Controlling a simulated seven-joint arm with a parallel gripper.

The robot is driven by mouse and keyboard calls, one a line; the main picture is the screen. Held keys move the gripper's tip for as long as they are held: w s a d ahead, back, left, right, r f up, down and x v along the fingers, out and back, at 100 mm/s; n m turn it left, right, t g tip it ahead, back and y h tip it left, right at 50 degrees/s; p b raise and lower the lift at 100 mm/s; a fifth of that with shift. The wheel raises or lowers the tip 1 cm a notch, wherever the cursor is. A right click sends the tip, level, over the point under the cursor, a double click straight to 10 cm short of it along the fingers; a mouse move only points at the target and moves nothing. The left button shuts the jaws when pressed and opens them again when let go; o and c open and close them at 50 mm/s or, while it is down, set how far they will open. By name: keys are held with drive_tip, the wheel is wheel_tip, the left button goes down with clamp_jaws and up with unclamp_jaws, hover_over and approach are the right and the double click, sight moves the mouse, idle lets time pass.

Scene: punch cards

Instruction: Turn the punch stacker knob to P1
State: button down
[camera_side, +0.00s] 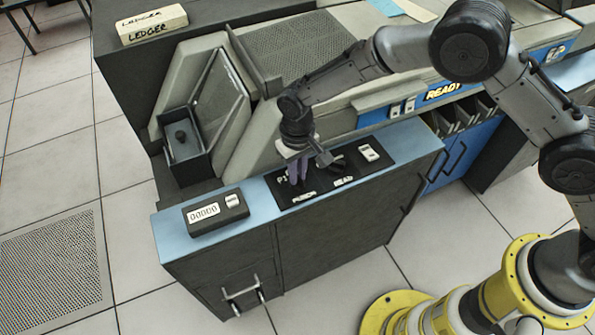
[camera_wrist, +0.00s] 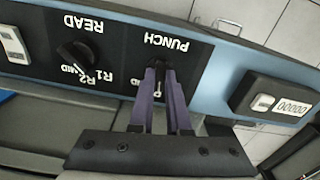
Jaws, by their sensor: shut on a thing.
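The black control panel (camera_side: 376,165) is set in the blue top of the cabinet; in the wrist view it shows upside down (camera_wrist: 118,28). My gripper (camera_side: 299,182) points down onto its left part, just behind the PUNCH label (camera_wrist: 166,42). In the wrist view the purple fingers of my gripper (camera_wrist: 158,68) come together at the punch knob's place. They are shut on the punch knob, which they almost fully hide, so its pointing direction cannot be told. Part of a "P1" mark (camera_side: 282,179) shows left of the fingers in the side view.
The black read knob (camera_wrist: 76,56) stands close beside my gripper. A white switch (camera_side: 369,152) is on the panel's far right. A counter box (camera_side: 216,213) sits on the cabinet's left end. A card bin (camera_side: 185,150) and a LEDGER block (camera_side: 151,24) stand behind.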

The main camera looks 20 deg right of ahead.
drive_tip(key=n, duration=0.4)
drive_tip(key=shift+n, duration=1.5)
drive_tip(key=c, duration=0.9)
unclamp_jaws()
wheel_tip(320, 180, up, 14)
drive_tip(key=shift+f, duration=0.1)
